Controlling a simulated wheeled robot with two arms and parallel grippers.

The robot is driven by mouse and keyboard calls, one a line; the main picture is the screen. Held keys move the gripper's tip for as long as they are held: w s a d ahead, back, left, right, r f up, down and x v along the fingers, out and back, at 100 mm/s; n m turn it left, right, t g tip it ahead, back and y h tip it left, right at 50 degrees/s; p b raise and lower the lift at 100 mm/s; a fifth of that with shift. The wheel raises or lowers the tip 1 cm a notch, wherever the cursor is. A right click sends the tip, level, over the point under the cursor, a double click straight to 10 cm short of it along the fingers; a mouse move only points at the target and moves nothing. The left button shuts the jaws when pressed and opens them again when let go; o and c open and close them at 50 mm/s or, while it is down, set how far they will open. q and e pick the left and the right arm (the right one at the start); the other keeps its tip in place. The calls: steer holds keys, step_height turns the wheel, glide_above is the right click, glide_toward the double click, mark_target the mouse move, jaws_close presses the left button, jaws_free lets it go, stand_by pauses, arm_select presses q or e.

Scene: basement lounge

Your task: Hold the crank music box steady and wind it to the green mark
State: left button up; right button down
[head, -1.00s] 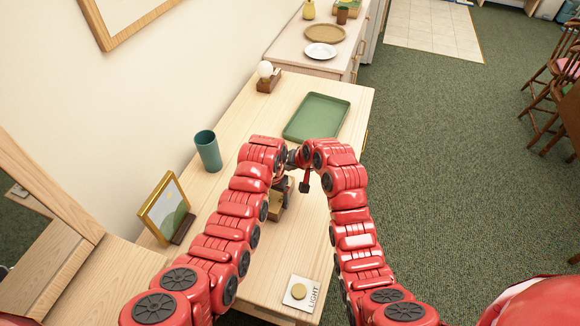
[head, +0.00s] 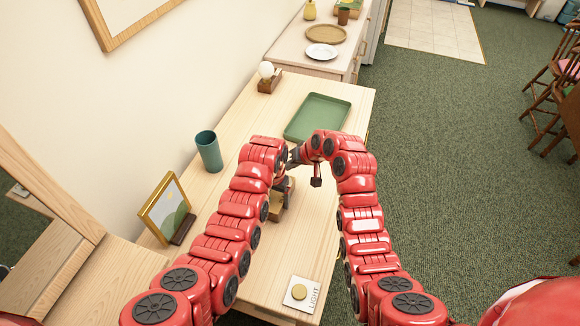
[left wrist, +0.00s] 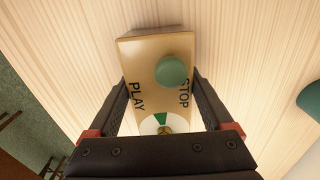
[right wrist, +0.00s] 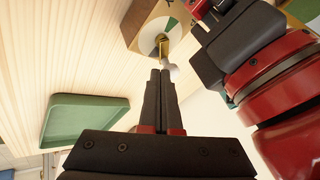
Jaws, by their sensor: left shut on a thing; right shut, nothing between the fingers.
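The music box (head: 276,212) is a small wooden box on the table, partly hidden by my arms. My left gripper (left wrist: 158,85) is shut on the box's sides. In the right wrist view the box (right wrist: 145,18) shows a brass crank (right wrist: 163,46) with a pale handle (right wrist: 174,72). My right gripper (right wrist: 160,76) is shut and empty beside the handle; I cannot tell whether they touch.
A green tray (head: 295,131) lies beyond the grippers. A teal cup (head: 209,152) and a framed picture (head: 166,208) stand along the left side. A lamp (head: 267,78) is at the far end, and a LIGHT button plate (head: 300,293) is near the front.

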steer(key=shift+w+a+r+n+g+y, duration=0.15)
steer(key=shift+w+n+g, duration=0.1)
steer(key=shift+n, duration=0.25)
steer(key=shift+w+a+f+n+g+y, duration=0.15)
steer(key=shift+n+g, duration=0.1)
steer(key=shift+n, duration=0.25)
steer(key=n, duration=0.1)
steer(key=n+g, duration=0.1)
steer(key=shift+w+a+n+y, duration=0.15)
steer(key=shift+a+n+y, duration=0.15)
steer(key=shift+y, duration=0.1)
steer(key=shift+g, duration=0.3)
steer(key=shift+w+a, duration=0.1)
steer(key=shift+a, duration=0.7)
steer(key=shift+w, duration=0.1)
